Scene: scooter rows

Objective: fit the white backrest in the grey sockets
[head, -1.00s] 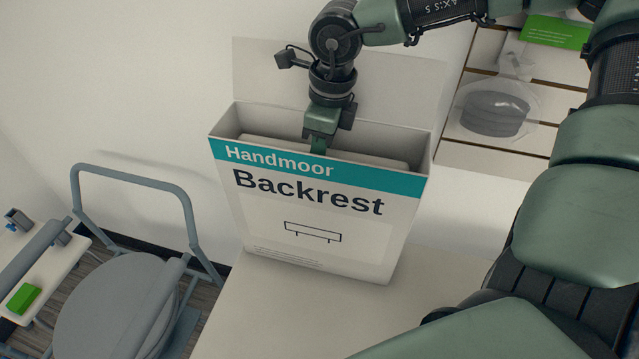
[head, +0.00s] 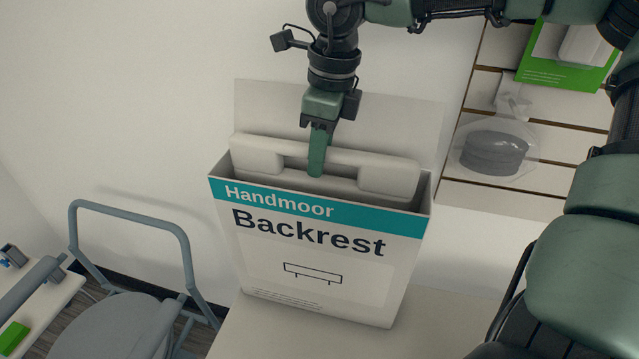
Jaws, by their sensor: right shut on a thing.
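The white backrest (head: 388,172) sticks up out of the open top of a white and teal box (head: 315,268) labelled Handmoor Backrest. Its lower part is hidden inside the box. My right gripper (head: 317,165) points down and is shut on the middle of the backrest's upper edge. I cannot make out the grey sockets for certain. My left gripper is not in view.
The box stands on a pale table (head: 270,335) by the wall. A slatted display wall at the right holds a bagged dark item (head: 495,153) and a green package (head: 565,60). A small white table (head: 45,310) with a green block (head: 12,338) is at the far left.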

